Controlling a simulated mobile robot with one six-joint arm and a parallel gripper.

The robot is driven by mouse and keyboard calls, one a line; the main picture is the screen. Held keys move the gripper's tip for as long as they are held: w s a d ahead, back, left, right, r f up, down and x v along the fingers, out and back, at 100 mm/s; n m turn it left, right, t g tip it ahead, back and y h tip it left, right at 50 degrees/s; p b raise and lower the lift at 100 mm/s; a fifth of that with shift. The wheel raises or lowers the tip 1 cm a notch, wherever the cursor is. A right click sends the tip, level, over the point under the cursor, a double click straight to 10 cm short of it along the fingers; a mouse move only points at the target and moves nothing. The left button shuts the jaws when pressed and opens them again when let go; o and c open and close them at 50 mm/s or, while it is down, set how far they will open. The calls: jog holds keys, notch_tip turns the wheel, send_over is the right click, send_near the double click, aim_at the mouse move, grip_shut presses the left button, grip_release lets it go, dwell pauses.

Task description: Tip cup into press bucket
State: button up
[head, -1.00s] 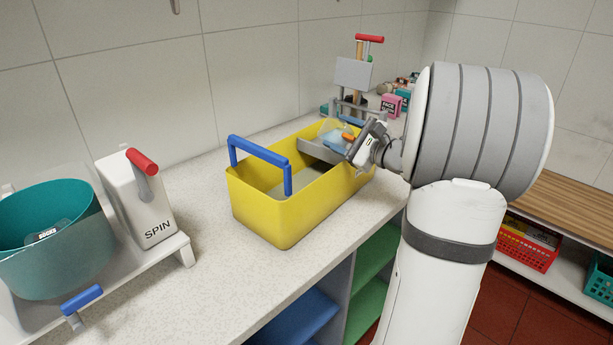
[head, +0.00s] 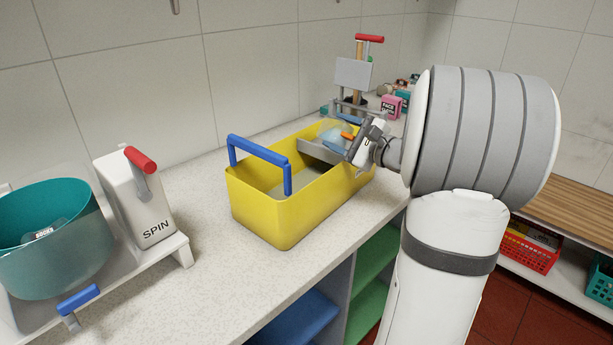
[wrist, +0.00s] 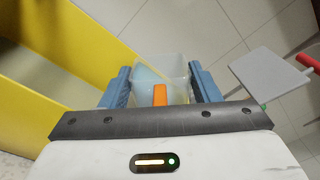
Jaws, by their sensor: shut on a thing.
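A translucent cup (wrist: 148,72) with an orange strip and something light blue in it is held between the two blue fingers of my gripper (wrist: 160,88). In the head view, the cup (head: 334,138) is at the far end of the yellow bucket (head: 300,221), tilted, over or just inside its opening. My gripper (head: 350,143) is shut on the cup from the right side. The bucket has a blue handle and a grey divider. The yellow wall (wrist: 30,115) is left of the cup in the wrist view. The far inside of the bucket is partly hidden.
A grey press plate (head: 353,73) with a red-handled lever stands behind the bucket. A teal tub (head: 50,262) and a white SPIN unit (head: 140,205) stand at left. Small boxes (head: 392,105) lie at the back. The counter (head: 225,290) in front is clear.

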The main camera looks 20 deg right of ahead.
jog(key=shift+s+a+r+n+b, duration=0.15)
jog(key=shift+n+b, duration=0.35)
jog(key=shift+n, duration=0.6)
jog(key=shift+s+a+r+n+b, duration=0.1)
jog(key=shift+a+r+n+b, duration=0.25)
jog(key=shift+n, duration=0.75)
dwell(1.1)
jog(key=shift+s+a+n+b, duration=0.25)
jog(key=shift+a+n+b, duration=0.3)
jog(key=shift+n, duration=0.25)
dwell(0.6)
jog(key=shift+s+a+n+b, duration=0.1)
jog(key=shift+a+n+b, duration=0.15)
jog(key=shift+n+b, duration=1.1)
jog(key=shift+s+a+n+b, duration=0.1)
jog(key=shift+a+n+b, duration=0.15)
jog(key=shift+b, duration=2.2)
